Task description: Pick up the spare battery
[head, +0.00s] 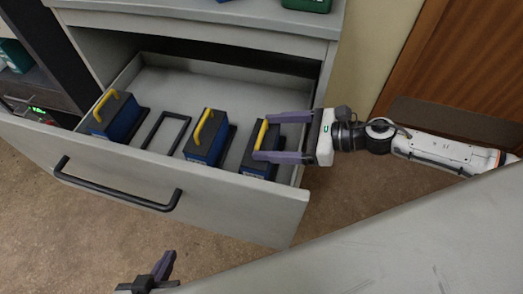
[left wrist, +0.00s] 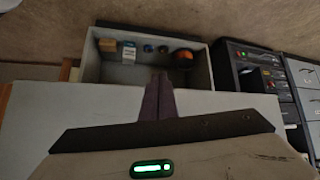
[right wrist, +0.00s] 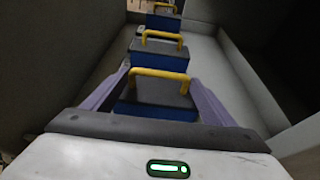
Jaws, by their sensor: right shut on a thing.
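Three blue and black batteries with yellow handles sit in the open drawer (head: 118,161): the left one (head: 118,118), the middle one (head: 206,145) and the rightmost battery (head: 262,165). An empty black frame (head: 164,133) lies between the left and middle ones. My right gripper (head: 270,136) comes from the right and is shut on the rightmost battery, its purple fingers on either side. In the right wrist view this battery (right wrist: 155,92) stands upright between the fingers. My left gripper (head: 162,268) is at the bottom of the head view; its fingers (left wrist: 157,98) are together and empty.
The drawer's black handle (head: 115,187) faces the front. A pale surface (head: 400,250) fills the lower right. In the left wrist view, a grey bin (left wrist: 120,73) holds small items, including an orange and black round one (left wrist: 184,58). Brown floor lies at the left.

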